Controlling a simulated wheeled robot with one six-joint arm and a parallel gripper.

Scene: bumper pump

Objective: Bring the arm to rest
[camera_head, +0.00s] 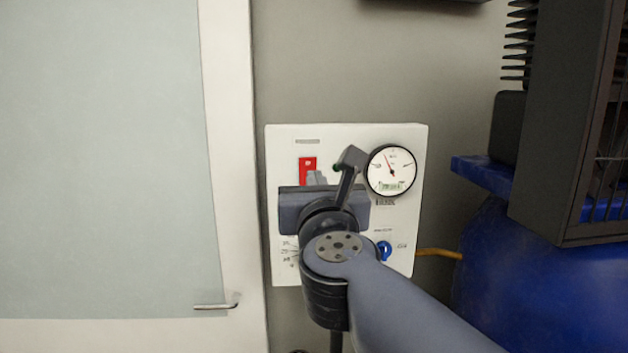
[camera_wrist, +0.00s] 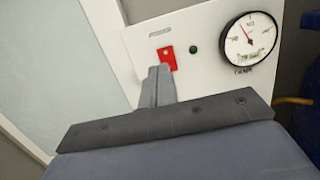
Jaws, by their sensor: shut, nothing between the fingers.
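My gripper (camera_head: 317,179) is in front of the white control panel (camera_head: 416,140) on the wall, with my arm reaching in from the lower right. In the wrist view the fingers of my gripper (camera_wrist: 160,72) are together with nothing between them. Their tips are just below the red switch (camera_wrist: 167,57); I cannot tell whether they touch it. The red switch also shows in the head view (camera_head: 307,165). My wrist and hand hide the middle of the panel.
A round gauge (camera_head: 391,171) is at the panel's upper right. A green light (camera_wrist: 194,50) shows beside the switch. A blue knob (camera_head: 385,250) is lower right. A blue tank (camera_head: 520,280) with dark machinery stands right. A white-framed door (camera_head: 228,180) with a handle (camera_head: 217,305) is left.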

